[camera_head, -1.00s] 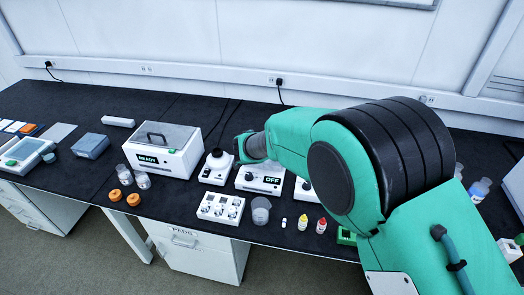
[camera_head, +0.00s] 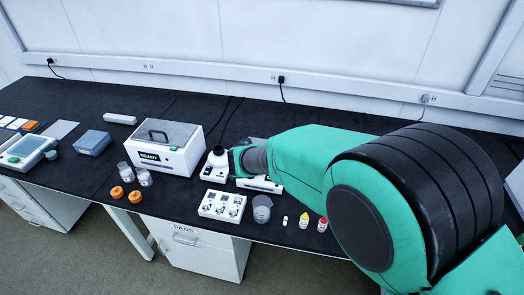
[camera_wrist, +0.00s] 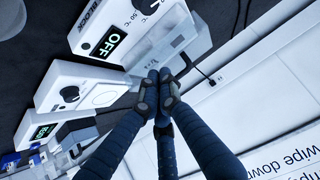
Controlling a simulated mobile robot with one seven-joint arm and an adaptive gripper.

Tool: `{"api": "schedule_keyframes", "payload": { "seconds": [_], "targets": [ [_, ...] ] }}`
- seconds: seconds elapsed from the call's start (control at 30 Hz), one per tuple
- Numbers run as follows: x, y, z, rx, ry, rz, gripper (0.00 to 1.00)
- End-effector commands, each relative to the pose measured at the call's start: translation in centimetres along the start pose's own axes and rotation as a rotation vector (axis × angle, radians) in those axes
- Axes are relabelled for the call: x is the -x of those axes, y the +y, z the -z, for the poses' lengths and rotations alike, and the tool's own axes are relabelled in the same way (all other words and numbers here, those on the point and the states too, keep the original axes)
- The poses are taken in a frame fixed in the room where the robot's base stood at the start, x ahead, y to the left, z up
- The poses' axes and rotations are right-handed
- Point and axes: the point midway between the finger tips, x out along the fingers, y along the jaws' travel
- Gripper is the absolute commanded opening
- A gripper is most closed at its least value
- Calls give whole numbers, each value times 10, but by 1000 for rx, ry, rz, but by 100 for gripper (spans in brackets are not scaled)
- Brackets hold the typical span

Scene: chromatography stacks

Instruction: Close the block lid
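The block is a white unit with a black OFF display and a BLOCK label; it fills the top of the wrist view (camera_wrist: 150,28). A clear panel, perhaps its lid, shows at its near edge (camera_wrist: 180,62); how far it stands open I cannot tell. In the head view my arm hides most of the block, leaving a strip of its front (camera_head: 262,186). In the wrist view my gripper (camera_wrist: 158,76) has its dark fingers together, close beside the clear panel. Nothing is visible between them, and I cannot tell whether they touch the panel.
A white unit with a knob (camera_wrist: 75,92) stands beside the block. In the head view, a READY box with a handled lid (camera_head: 165,145), a white switch panel (camera_head: 222,205), a clear beaker (camera_head: 262,208) and small bottles (camera_head: 304,220) stand on the black bench (camera_head: 60,95).

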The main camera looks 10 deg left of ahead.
Motion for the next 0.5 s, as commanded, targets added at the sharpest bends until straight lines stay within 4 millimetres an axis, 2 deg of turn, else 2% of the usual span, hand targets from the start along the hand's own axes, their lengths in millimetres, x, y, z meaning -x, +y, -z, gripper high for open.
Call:
{"api": "schedule_keyframes", "payload": {
  "seconds": [0.2, 0.5],
  "targets": [
    [7, 0, -16, 0, 1, 1, 0],
    [8, 0, -22, -1, 0, 0, 0]
  ]
}}
